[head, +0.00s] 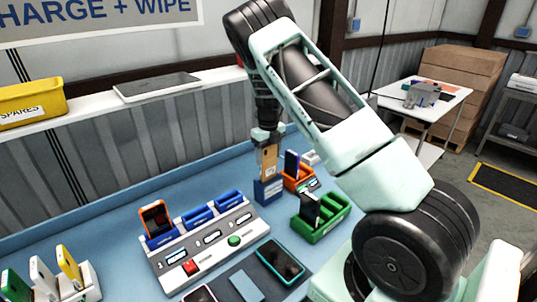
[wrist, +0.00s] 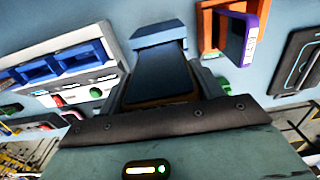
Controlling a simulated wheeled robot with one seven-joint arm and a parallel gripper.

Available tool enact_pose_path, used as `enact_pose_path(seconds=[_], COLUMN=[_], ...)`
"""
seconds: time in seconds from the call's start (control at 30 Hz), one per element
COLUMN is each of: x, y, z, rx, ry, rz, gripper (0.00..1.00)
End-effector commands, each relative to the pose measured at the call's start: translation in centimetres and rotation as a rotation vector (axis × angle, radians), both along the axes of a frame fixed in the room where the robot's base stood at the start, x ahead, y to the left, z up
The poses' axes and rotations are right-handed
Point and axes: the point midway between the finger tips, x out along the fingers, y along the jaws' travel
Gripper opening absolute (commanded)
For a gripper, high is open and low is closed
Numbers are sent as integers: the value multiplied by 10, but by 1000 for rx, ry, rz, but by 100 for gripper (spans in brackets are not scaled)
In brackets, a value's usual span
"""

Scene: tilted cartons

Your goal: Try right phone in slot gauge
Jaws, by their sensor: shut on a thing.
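My gripper (head: 268,143) points down and is shut on a phone with a tan-orange back (head: 269,162). In the wrist view the same phone (wrist: 158,75) shows a dark face between my fingers (wrist: 162,92). The blue block, which looks like the slot gauge (head: 267,190), stands on the bench right under the phone. Its blue edge (wrist: 158,33) shows past the phone's far end in the wrist view. The phone's lower end meets or overlaps the gauge's top; I cannot tell how deep it sits, and the slot is hidden.
An orange holder (head: 300,180) with a purple phone (head: 291,162) stands close right of the gauge. A green rack (head: 321,217) with a dark phone is in front. A white charger (head: 210,238) with blue bays stands left. A teal-edged phone (head: 280,261) lies flat near the front.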

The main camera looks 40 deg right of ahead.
Motion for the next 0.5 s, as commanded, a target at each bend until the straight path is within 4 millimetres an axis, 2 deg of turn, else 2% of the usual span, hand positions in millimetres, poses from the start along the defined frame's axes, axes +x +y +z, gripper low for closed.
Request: enact_pose_path(seconds=[0.5], x=[0], y=[0], z=[-6], rx=[0], ry=[0], rz=[0], gripper=[42])
